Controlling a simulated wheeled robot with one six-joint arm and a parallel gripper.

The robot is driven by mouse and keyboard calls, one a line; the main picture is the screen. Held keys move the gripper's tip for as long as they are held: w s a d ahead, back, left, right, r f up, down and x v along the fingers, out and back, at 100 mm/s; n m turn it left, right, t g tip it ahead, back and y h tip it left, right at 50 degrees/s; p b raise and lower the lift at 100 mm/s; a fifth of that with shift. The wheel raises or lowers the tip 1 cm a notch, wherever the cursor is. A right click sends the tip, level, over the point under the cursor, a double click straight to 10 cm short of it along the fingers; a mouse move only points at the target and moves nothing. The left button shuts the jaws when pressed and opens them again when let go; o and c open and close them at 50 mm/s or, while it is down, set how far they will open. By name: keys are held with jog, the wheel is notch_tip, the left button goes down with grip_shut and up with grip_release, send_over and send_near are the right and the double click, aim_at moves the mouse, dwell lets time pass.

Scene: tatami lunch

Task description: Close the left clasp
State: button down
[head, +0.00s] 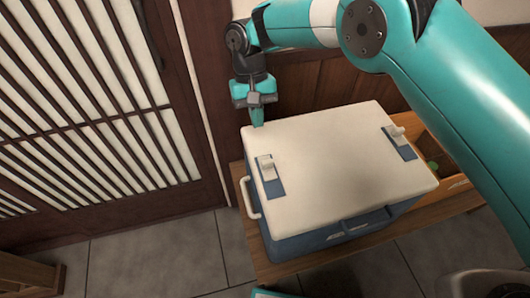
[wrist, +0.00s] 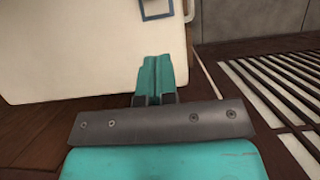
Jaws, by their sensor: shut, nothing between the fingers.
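A cooler box with a white lid (head: 335,160) and a blue body (head: 310,240) sits on a wooden bench. The lid lies down on the body. The left clasp (head: 272,184) is a blue plate with a white tab that appears raised at its far end. The right clasp (head: 399,143) looks alike. My gripper (head: 257,118) is shut and empty, pointing down by the lid's far left corner, beyond the left clasp. In the wrist view my shut fingers (wrist: 154,82) show in front of the lid (wrist: 80,50), with a blue clasp plate (wrist: 146,14) at the top edge, partly cut off.
A white side handle (head: 250,198) sticks out on the box's left. A wooden crate (head: 457,186) stands to its right on the bench (head: 262,262). A slatted sliding door (head: 90,110) and dark wall panels are close behind and left. Grey floor tiles lie open in front.

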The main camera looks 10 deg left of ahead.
aim_at(269, 174)
jog(key=x, duration=0.4)
jog(key=shift+r+p, duration=0.1)
jog(key=shift+p, duration=0.2)
jog(key=s, duration=0.1)
jog(key=s+d+p, duration=0.1)
jog(key=shift+s+d, duration=0.15)
jog(key=shift+s, duration=0.15)
jog(key=shift+s+d+f, duration=0.25)
jog(key=shift+s+d, duration=0.05)
jog(key=shift+s, duration=0.25)
jog(key=shift+s, duration=0.1)
jog(key=shift+s+d+p, duration=0.3)
jog(key=shift+s+p, duration=0.05)
jog(key=shift+s, duration=0.25)
jog(key=shift+s+d+p, duration=0.3)
jog(key=shift+s+p, duration=0.05)
jog(key=shift+s, duration=0.25)
jog(key=shift+s+d, duration=0.1)
jog(key=shift+s, duration=0.05)
